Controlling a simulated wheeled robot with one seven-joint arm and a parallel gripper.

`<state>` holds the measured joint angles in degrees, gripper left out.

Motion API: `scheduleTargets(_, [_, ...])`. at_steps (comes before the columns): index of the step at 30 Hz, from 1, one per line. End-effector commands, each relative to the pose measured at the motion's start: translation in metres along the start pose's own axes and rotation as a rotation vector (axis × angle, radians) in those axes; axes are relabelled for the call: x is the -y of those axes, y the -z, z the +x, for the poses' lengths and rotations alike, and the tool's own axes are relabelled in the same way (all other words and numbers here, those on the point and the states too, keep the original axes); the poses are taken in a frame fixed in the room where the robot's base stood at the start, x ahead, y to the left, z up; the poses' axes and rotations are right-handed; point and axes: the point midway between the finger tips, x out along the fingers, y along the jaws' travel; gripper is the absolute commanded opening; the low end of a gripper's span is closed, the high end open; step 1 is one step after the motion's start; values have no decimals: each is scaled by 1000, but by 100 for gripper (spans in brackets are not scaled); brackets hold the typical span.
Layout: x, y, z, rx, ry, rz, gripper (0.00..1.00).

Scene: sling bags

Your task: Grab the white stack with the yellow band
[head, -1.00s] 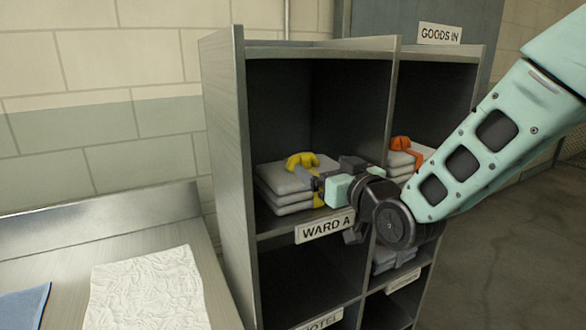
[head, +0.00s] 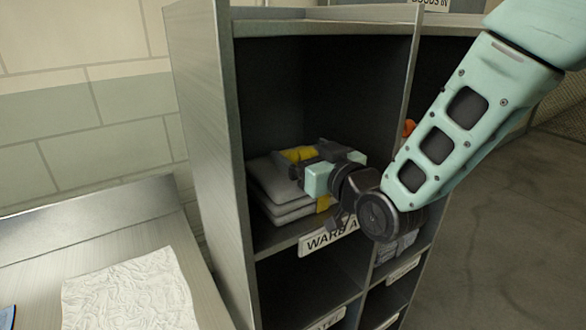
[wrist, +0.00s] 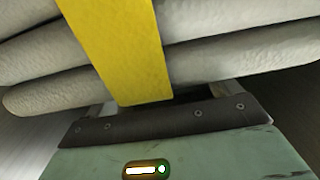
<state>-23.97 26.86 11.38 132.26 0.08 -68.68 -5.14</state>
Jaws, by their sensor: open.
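The white stack of folded cloth (head: 268,185) lies in the upper left compartment, above the WARD A label. Its yellow band (head: 323,203) shows at the front, with a yellow loop on top. My gripper (head: 312,165) is open, in front of and close to the right part of the stack, covering part of the band and loop. In the wrist view the stack (wrist: 225,30) fills the upper part, with the yellow band (wrist: 122,50) running down its middle towards my gripper (wrist: 165,98). I cannot tell whether the fingers touch the band.
The metal shelf side wall (head: 205,150) and the divider (head: 413,85) bound the compartment. Something orange (head: 409,128) shows in the right compartment, mostly hidden by my arm. A bench at left holds a crumpled white cloth (head: 130,292). The compartment's upper space is free.

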Motion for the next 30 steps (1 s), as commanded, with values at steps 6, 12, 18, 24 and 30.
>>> scheduleTargets(6, [0, 0, 0, 0, 0, 0, 89])
scheduleTargets(12, [0, 0, 0, 0, 0, 0, 42])
scheduleTargets(18, [0, 3, 0, -7, 0, 0, 0])
scheduleTargets(24, [0, 3, 0, -7, 0, 0, 0])
scheduleTargets(30, [0, 16, 1, -12, -1, -1, 0])
